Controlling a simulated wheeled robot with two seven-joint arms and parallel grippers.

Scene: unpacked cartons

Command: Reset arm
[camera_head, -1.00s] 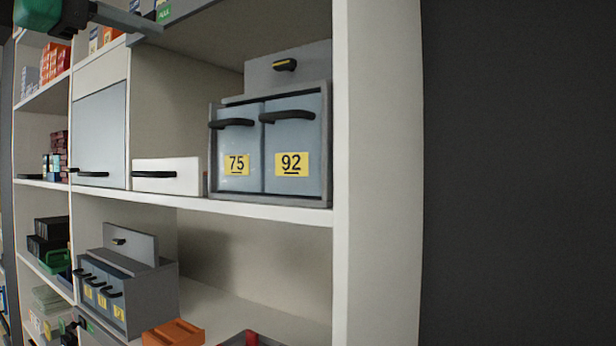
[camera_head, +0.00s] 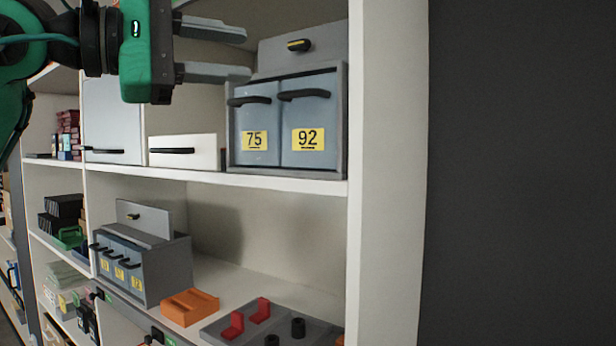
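My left gripper (camera_head: 245,52) comes in from the upper left with its green and black arm. Its two grey fingers are spread apart, one above the other, and point right. No object shows between them. The fingertips appear just in front of the upper left part of a grey box with two doors (camera_head: 258,161), labelled 75 and 92. Whether they touch it I cannot tell. My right gripper is not in view.
White shelving (camera_head: 260,182) fills the left and middle. The lower shelf holds a smaller grey drawer box (camera_head: 165,272), an orange block (camera_head: 190,307) and a grey tray (camera_head: 322,329) with red and black pieces. A dark wall (camera_head: 520,170) is at the right.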

